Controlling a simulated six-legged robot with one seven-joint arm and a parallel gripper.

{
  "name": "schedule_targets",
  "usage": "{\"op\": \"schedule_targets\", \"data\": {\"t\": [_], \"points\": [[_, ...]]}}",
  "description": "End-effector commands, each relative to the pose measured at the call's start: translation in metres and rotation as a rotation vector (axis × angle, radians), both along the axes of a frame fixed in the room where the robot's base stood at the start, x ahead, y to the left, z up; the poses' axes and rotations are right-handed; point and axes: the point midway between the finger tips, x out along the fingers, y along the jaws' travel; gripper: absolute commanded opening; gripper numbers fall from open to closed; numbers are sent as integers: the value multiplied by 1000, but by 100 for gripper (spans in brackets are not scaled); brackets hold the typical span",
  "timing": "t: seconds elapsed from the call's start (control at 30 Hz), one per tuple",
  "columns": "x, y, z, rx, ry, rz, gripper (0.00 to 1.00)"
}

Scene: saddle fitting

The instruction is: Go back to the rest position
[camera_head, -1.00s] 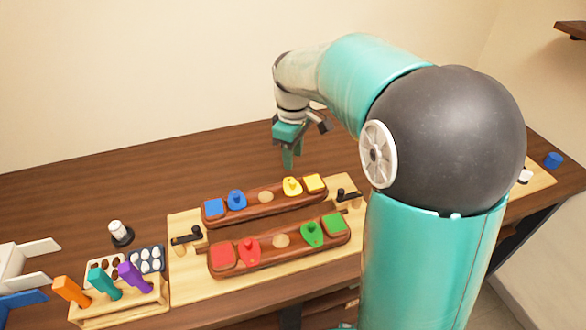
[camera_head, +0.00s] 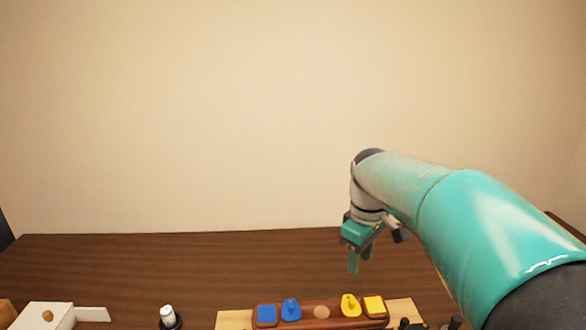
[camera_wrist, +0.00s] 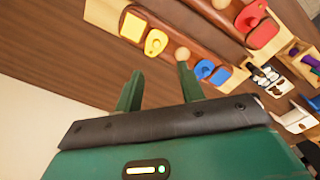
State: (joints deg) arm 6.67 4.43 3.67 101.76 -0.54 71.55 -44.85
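My gripper (camera_head: 355,258) hangs at the end of my bent arm, above the back part of the table, behind the wooden fixture. In the wrist view its two green fingers (camera_wrist: 160,82) stand apart with nothing between them, so it is open and empty. Beyond the fingertips in that view lies the dark wooden rail with a yellow square (camera_wrist: 133,27), a yellow knobbed piece (camera_wrist: 155,42), a blue knobbed piece (camera_wrist: 204,69) and a blue square (camera_wrist: 221,75). The same rail (camera_head: 321,312) shows at the bottom of the head view.
The brown table (camera_head: 150,262) is clear at the back, up to the plain wall (camera_head: 200,110). A white-topped knob on a dark base (camera_head: 168,317) and a white box (camera_head: 45,315) stand at the left. A red knobbed piece (camera_wrist: 250,17) sits on the second rail.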

Motion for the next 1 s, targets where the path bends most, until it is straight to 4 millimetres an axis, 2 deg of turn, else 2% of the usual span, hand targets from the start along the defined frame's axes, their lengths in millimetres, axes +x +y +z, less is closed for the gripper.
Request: {"op": "schedule_targets", "data": {"t": [0.1, 0.3, 0.6, 0.8, 1.0], "points": [[-32, 6, 15, -2, -68, -94, 39], [-88, 15, 25, 21, -186, -283, 39], [-167, 24, 14, 115, -352, -557, 39], [-198, 27, -2, 183, -422, -683, 39], [-204, 27, -6, 200, -435, -713, 39]]}}
